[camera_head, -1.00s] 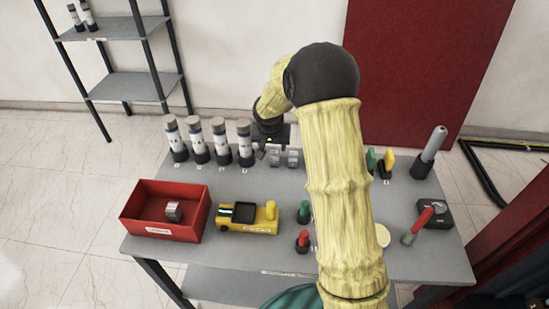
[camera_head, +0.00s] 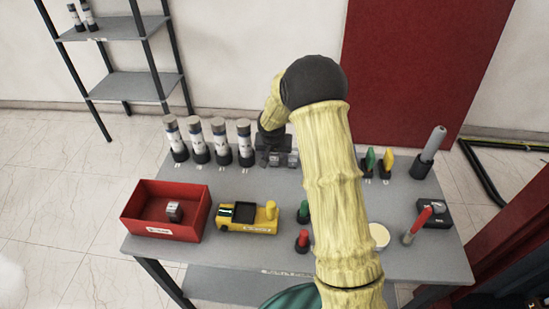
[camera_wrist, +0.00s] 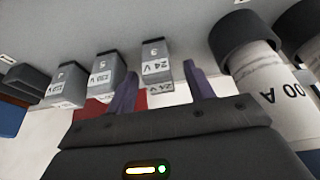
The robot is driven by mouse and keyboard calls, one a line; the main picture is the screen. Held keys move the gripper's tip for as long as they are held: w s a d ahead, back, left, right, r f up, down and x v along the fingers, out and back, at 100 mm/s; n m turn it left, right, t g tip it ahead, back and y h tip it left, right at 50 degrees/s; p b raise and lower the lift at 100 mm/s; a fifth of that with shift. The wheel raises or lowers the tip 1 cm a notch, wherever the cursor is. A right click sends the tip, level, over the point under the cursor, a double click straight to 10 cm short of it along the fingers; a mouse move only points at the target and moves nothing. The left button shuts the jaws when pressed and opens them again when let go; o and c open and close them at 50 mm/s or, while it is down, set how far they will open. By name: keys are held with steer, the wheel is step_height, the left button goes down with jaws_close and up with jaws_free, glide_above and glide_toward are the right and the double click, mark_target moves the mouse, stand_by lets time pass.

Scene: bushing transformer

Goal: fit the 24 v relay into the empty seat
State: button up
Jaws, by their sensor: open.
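The 24 V relay (camera_wrist: 156,62) is a small grey block with a white label, standing at the right end of a row of similar relays in the wrist view. My gripper (camera_wrist: 160,70) is open, with one purple finger on each side of the relay's labelled end; I cannot tell whether they touch it. In the head view my gripper (camera_head: 270,156) is low over the table's back, at the left end of the relay row (camera_head: 292,160), partly hiding it. I cannot make out the empty seat in either view.
Cylindrical fuses (camera_head: 220,141) stand close left of my gripper; one also shows in the wrist view (camera_wrist: 268,90). A red bin (camera_head: 160,232) holding a metal part, a yellow device (camera_head: 250,227) and green and red knobs occupy the front of the table (camera_head: 400,200).

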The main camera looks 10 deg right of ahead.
stand_by(0.3)
steer(key=c, duration=1.1)
step_height(320, 180, up, 10)
stand_by(0.3)
